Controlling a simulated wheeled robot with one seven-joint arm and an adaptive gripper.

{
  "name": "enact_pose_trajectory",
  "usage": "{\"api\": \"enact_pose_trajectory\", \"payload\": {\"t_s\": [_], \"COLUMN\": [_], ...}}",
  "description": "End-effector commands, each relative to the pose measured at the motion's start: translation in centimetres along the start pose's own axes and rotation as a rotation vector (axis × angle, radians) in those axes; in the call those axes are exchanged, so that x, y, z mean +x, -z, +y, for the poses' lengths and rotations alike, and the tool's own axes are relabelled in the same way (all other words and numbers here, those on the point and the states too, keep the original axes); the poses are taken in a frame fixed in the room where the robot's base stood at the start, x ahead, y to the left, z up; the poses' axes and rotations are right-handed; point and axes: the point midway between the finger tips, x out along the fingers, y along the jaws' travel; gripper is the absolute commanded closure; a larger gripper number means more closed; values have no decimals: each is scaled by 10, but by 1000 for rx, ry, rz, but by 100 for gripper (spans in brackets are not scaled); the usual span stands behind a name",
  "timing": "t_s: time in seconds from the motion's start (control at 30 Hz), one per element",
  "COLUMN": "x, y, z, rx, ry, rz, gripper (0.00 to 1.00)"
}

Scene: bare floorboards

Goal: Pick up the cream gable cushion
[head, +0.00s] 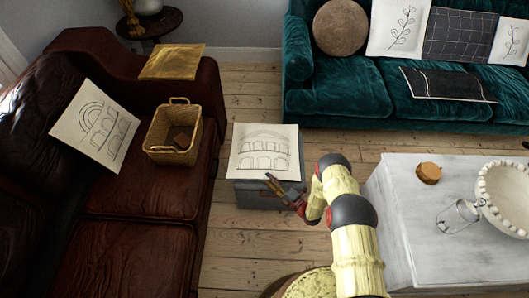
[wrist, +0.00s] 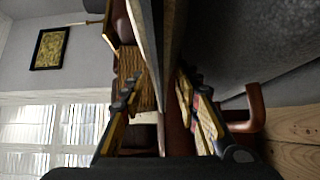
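A cream cushion (head: 264,150) with a dark line drawing of an arched, gabled building lies flat on a grey box-like stool (head: 262,196). Its near edge reaches toward my gripper (head: 272,182). In the wrist view the gripper (wrist: 158,88) is open, its two fingers apart on either side of the cushion's thin pale edge (wrist: 146,35). I cannot tell whether either finger touches it. Another cream cushion (head: 97,125) with an arch drawing leans on the brown leather sofa (head: 135,238) at the left.
A wicker basket (head: 158,150) and a gold cushion (head: 172,62) are on the leather sofa. A pale table (head: 400,215) with a beaded bowl (head: 508,195) stands right of my arm. A teal sofa (head: 345,98) with several cushions is at the back. Bare floor (head: 235,95) lies between.

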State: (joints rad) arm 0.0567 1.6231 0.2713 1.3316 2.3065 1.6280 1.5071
Motion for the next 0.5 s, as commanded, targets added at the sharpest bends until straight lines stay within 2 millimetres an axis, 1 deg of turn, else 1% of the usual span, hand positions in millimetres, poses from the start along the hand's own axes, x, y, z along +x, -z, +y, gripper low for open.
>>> {"api": "enact_pose_trajectory", "payload": {"t_s": [0.03,0.1,0.2,0.4,0.5], "x": [9,18,25,26,26], "y": [2,1,1,1,1], "z": [-4,-3,-2,-1,-1], "rx": [-1,0,0,1,1], "ry": [-1,-1,0,0,0], "rz": [3,3,1,0,0], "gripper": [68,68,68,68,74]}}
